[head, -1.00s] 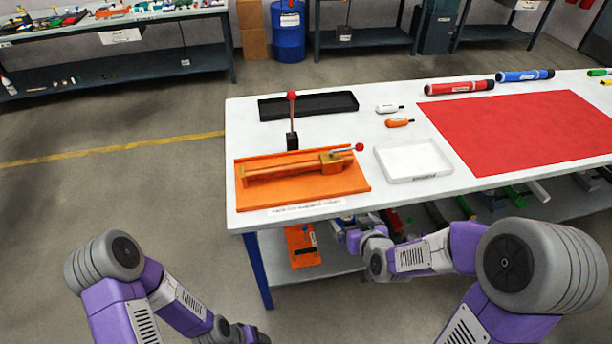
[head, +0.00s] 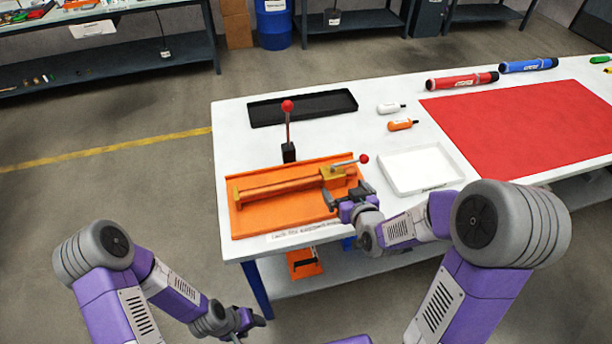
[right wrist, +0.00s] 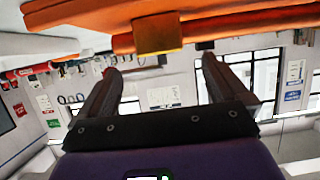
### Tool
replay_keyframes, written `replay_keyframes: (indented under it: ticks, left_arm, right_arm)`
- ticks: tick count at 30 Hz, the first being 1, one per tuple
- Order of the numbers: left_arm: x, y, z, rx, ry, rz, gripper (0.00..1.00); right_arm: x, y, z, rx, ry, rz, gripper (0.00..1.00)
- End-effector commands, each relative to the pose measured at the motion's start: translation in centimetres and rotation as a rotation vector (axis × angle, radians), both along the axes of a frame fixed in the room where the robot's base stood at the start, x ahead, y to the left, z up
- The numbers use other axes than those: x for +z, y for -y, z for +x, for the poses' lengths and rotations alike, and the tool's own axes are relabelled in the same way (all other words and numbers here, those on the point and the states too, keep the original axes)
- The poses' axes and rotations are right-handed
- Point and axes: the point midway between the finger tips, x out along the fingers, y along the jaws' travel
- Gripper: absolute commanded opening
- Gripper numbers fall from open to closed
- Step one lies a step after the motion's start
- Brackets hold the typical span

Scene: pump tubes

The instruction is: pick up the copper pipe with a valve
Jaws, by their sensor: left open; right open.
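The copper pipe with a valve (head: 282,185) lies along the orange tray (head: 256,218) on the white table. Its brass valve is at the right end, with a short lever ending in a red ball (head: 364,159). My right gripper (head: 347,193) is open at the tray's front right, just in front of the valve end. In the right wrist view the gripper (right wrist: 158,82) is open with nothing between its fingers. An orange bar with a brass block (right wrist: 158,35) crosses above the fingers there. My left gripper (head: 250,322) is open and empty, low in front of the table.
A tall lever with a red ball (head: 288,130) stands behind the pipe. A black tray (head: 303,108) is at the back, a white tray (head: 420,170) to the right.

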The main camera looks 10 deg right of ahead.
Motion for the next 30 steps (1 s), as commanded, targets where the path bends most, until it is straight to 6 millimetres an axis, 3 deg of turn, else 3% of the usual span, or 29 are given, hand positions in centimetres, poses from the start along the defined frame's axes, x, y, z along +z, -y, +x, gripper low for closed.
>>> replay_keyframes:
  ticks: [8,18,26,30]
  left_arm:
    - [0.9,0.0,0.0,0.000,0.000,0.000,0.57]
    - [-0.4,0.0,0.0,0.000,0.000,0.000,0.57]
    - [-0.3,0.0,0.0,0.000,0.000,0.000,0.57]
    - [-0.3,0.0,0.0,0.000,0.000,0.000,0.57]
  right_arm:
    - [-0.6,-0.1,0.7,0.003,-0.001,0.003,1.00]
    - [-2.6,-0.2,4.7,0.004,0.000,0.003,1.00]
    - [-2.6,-0.2,5.1,0.003,0.000,0.005,1.00]
    - [-2.6,-0.2,5.1,0.003,0.000,0.005,0.82]
